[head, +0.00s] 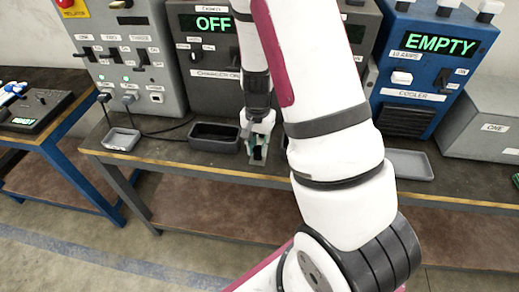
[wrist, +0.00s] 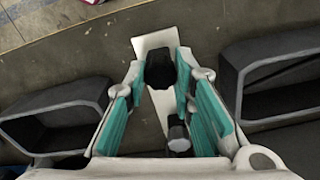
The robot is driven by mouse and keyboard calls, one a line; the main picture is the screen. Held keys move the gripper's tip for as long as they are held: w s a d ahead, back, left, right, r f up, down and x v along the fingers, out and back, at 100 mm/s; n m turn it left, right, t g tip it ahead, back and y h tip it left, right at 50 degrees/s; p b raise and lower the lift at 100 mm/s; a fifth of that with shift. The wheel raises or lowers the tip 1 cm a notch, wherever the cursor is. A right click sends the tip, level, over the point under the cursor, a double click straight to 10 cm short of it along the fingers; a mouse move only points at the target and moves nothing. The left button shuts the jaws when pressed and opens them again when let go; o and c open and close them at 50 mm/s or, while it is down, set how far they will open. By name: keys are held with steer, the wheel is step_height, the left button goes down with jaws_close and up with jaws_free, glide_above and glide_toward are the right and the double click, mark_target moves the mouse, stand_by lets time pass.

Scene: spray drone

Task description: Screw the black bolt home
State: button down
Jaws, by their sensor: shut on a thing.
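My gripper (head: 258,154) is low over the bench's front part in the head view. In the wrist view its teal-padded fingers (wrist: 160,70) close in on the black bolt (wrist: 160,68), which sits between the fingertips over a narrow pale plate (wrist: 152,42). A second dark, grey-topped cylinder (wrist: 178,132) stands between the fingers, nearer the palm in the picture. The bolt's lower part and any thread or hole under it are hidden. In the head view the bolt is too small to make out clearly.
A dark tray (head: 215,148) stands close left of my gripper in the head view. A small grey tray (head: 122,139) lies farther left, and another (head: 408,164) is right of my arm. A grey charger box reading OFF (head: 212,60) and a blue cooler box reading EMPTY (head: 425,70) stand behind.

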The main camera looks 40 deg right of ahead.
steer(key=m, duration=0.3)
steer(key=shift+w, duration=0.1)
steer(key=m+p, duration=0.1)
steer(key=m, duration=0.2)
steer(key=shift+m, duration=0.3)
steer(key=m+p, duration=0.1)
steer(key=m, duration=0.9)
steer(key=shift+m+p, duration=0.3)
steer(key=shift+p, duration=0.05)
steer(key=shift+m, duration=0.3)
